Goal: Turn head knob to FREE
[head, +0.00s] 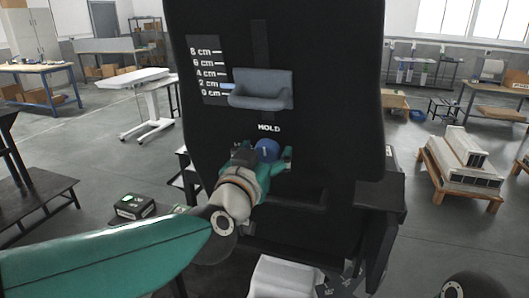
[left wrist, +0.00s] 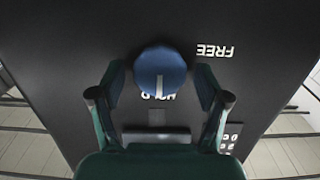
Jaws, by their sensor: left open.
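The round blue head knob (head: 267,150) sits on the black upright panel (head: 330,60), just under the word HOLD. In the left wrist view the knob (left wrist: 160,72) shows a white line pointing toward the partly covered HOLD label (left wrist: 158,97). The FREE label (left wrist: 214,51) is upside down there, up and right of the knob. My left gripper (left wrist: 160,88) is open, one finger on each side of the knob; I cannot tell whether they touch it. In the head view this gripper (head: 264,157) partly hides the knob's surroundings. My right gripper is not in view.
A grey-blue headrest (head: 262,92) is above the knob, beside a centimetre scale (head: 208,72) with a blue mark near 2 cm. A black box with a green display (head: 133,206) stands left. A wooden pallet with white parts (head: 465,155) is at right.

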